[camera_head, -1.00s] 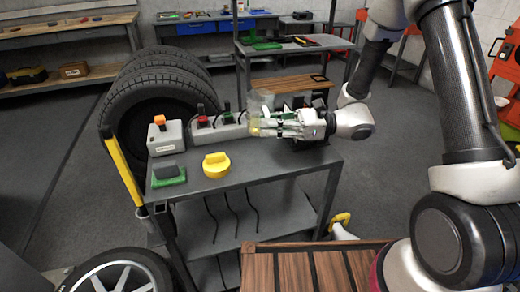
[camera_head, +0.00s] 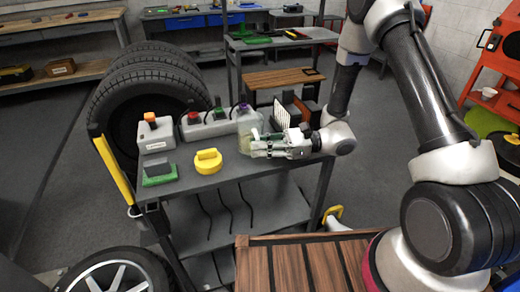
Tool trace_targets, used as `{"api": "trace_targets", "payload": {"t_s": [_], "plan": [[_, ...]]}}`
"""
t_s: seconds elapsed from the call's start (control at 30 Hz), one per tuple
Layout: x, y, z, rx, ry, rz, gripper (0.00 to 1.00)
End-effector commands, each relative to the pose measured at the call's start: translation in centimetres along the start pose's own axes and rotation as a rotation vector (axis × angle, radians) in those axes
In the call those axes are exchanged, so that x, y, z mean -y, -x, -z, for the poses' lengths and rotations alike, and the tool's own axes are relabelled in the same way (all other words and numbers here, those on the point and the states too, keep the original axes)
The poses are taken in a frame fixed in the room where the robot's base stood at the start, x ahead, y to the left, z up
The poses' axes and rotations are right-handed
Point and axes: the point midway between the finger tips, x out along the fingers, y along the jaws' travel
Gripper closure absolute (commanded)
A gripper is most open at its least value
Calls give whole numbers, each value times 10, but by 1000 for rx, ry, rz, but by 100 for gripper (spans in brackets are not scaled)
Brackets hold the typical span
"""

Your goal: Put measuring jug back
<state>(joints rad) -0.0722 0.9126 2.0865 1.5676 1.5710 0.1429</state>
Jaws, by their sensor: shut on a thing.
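The measuring jug (camera_head: 245,143) is a clear, yellowish vessel above the right part of the grey cart top (camera_head: 232,177). My gripper (camera_head: 257,147) reaches in from the right and is shut on the jug. The jug looks upright. I cannot tell whether its base touches the cart top. The fingers hide part of its right side.
On the cart, a grey box with an orange knob (camera_head: 155,134), grey containers with red and purple tops (camera_head: 205,126), a green-based block (camera_head: 160,175) and a yellow round cap (camera_head: 208,160) stand left of the jug. A dark device with white fins (camera_head: 283,113) stands behind my gripper.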

Motion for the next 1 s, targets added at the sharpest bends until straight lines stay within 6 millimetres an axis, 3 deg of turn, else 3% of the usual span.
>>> {"api": "trace_targets", "payload": {"t_s": [0.1,0.5,0.53,0.63,1.0], "plan": [[0,0,11,1,-1,0,100],[0,0,15,1,1,0,100],[0,0,16,0,1,0,88],[0,0,15,0,1,0,70],[1,4,15,0,1,2,68]]}}
